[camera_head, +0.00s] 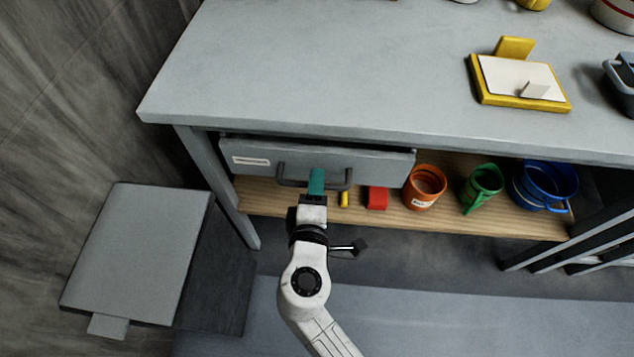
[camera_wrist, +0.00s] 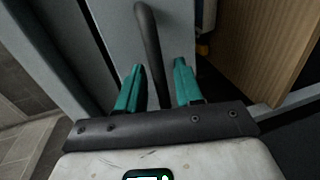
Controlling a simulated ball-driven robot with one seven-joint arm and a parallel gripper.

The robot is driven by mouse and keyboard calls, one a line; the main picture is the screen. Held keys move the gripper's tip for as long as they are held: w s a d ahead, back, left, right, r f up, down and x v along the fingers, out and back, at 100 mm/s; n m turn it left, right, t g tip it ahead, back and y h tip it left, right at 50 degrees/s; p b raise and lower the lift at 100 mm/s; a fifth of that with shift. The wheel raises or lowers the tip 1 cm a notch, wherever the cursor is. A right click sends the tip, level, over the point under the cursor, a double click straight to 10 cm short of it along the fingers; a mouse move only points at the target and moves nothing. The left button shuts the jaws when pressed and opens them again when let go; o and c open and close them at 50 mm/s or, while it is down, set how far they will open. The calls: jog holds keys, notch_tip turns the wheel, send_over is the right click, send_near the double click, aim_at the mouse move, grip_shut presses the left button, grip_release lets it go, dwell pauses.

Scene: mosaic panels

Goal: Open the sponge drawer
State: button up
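The grey drawer (camera_head: 375,165) hangs under the workbench top, with a white label (camera_head: 251,161) too small to read. Its front looks closed or nearly so; its inside is hidden. A dark bar handle (camera_head: 287,182) crosses the front and also shows in the wrist view (camera_wrist: 150,45). My gripper (camera_head: 316,180) is at the middle of the handle. In the wrist view my gripper's two teal fingers (camera_wrist: 158,85) stand on either side of the bar, with narrow gaps. No sponge is in view.
A grey-lidded bin (camera_head: 140,250) stands at the left. Floor in front is clear.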

jog(key=shift+w+f, duration=0.1)
jog(key=shift+w, duration=0.3)
grip_shut()
dwell(0.4)
